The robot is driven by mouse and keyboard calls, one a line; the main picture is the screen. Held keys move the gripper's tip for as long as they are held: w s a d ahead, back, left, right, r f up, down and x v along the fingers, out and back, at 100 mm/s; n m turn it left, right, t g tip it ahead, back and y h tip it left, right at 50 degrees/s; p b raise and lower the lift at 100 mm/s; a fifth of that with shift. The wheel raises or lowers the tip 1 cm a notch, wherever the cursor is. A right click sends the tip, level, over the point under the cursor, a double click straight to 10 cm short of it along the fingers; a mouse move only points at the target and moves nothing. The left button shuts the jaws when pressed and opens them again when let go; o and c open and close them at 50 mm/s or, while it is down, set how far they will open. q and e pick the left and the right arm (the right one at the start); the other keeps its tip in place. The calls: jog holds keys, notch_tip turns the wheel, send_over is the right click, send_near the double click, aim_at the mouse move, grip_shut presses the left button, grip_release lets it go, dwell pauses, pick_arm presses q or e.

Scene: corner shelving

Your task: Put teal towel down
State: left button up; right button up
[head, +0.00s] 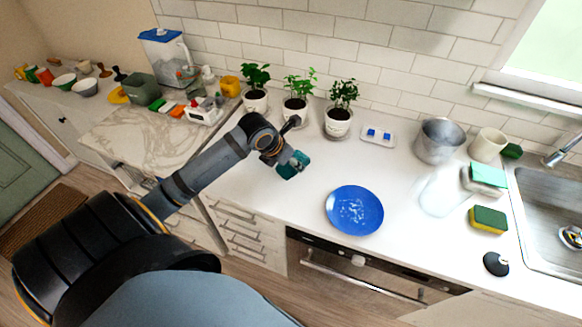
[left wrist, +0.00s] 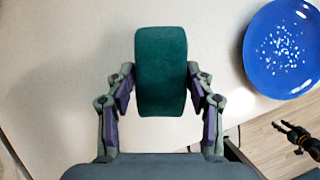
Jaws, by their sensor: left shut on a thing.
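The teal towel (left wrist: 161,62) is a small folded block. It sits between the two fingers of my left gripper (left wrist: 160,88), which is shut on it. In the head view the towel (head: 291,165) shows at the end of my left arm, over the white counter in front of the potted plants. From this angle I cannot tell how high it is above the counter. What looks like my right gripper (left wrist: 299,138) shows small and dark at the right edge of the left wrist view, beyond the counter edge; its opening is unclear.
A blue plate (head: 355,210) with white specks lies right of the towel. Several potted plants (head: 296,108) stand along the wall. A grey pot (head: 440,141), a green-yellow sponge (head: 488,219) and a sink (head: 548,212) are farther right. The counter (head: 262,200) around the towel is clear.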

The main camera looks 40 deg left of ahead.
aim_at(291, 168)
pick_arm(q)
jog(key=shift+w+a+f+b, duration=0.15)
jog(key=shift+w+f, duration=0.1)
jog(key=shift+f, duration=0.2)
jog(key=shift+w+a+f+b, duration=0.1)
jog(key=shift+w+f+b, duration=0.1)
jog(key=shift+f, duration=0.25)
jog(key=shift+w, duration=0.15)
jog(key=shift+a, duration=0.1)
jog(key=shift+f, duration=0.1)
jog(key=f+b, duration=0.3)
jog(key=f, duration=0.1)
jog(key=shift+w+a, duration=0.2)
jog(key=shift+w, duration=0.1)
jog(key=shift+r, duration=0.15)
jog(key=o, duration=1)
pick_arm(e)
jog(key=f, duration=0.3)
jog(key=s+f, duration=0.1)
jog(key=f, duration=0.1)
jog(key=shift+a+f, duration=0.15)
jog(key=shift+f, duration=0.1)
